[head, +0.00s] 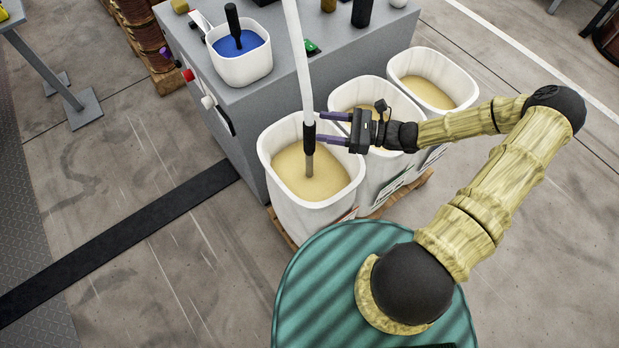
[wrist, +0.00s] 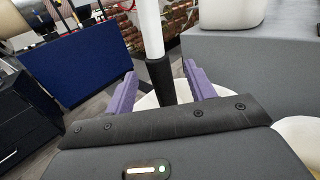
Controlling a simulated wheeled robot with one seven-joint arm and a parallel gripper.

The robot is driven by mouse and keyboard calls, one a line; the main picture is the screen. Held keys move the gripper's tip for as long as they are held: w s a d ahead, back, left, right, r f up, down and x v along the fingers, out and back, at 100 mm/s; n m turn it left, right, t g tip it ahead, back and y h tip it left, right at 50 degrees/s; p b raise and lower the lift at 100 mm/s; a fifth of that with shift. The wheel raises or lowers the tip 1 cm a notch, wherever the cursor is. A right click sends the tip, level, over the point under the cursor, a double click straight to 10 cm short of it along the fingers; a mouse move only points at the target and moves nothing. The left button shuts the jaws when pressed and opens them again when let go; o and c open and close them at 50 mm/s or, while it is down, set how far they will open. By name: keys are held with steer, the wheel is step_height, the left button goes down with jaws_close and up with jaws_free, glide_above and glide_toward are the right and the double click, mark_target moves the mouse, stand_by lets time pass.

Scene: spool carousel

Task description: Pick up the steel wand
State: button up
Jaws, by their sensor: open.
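The steel wand hangs upright in the head view, with a bare steel tip (head: 310,168) in the tan powder of the nearest white bin and a black grip (head: 309,137) above it. A white hose (head: 298,55) runs up from the grip. My gripper (head: 318,127) is open, coming from the right, with its purple fingertips at the height of the black grip. In the wrist view the black grip (wrist: 161,80) shows between the two fingers of my gripper (wrist: 159,70), with a gap on each side. The steel tip is hidden there.
The nearest bin (head: 268,165) stands in a row with a middle bin (head: 340,95) and a far bin (head: 432,58), beside a grey cabinet (head: 185,60). A white tub (head: 240,70) of blue powder stands on the cabinet. Open floor lies at the left.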

mark_target(309, 126)
steer(key=a, duration=0.5)
steer(key=shift+w+p, duration=0.35)
jaws_close()
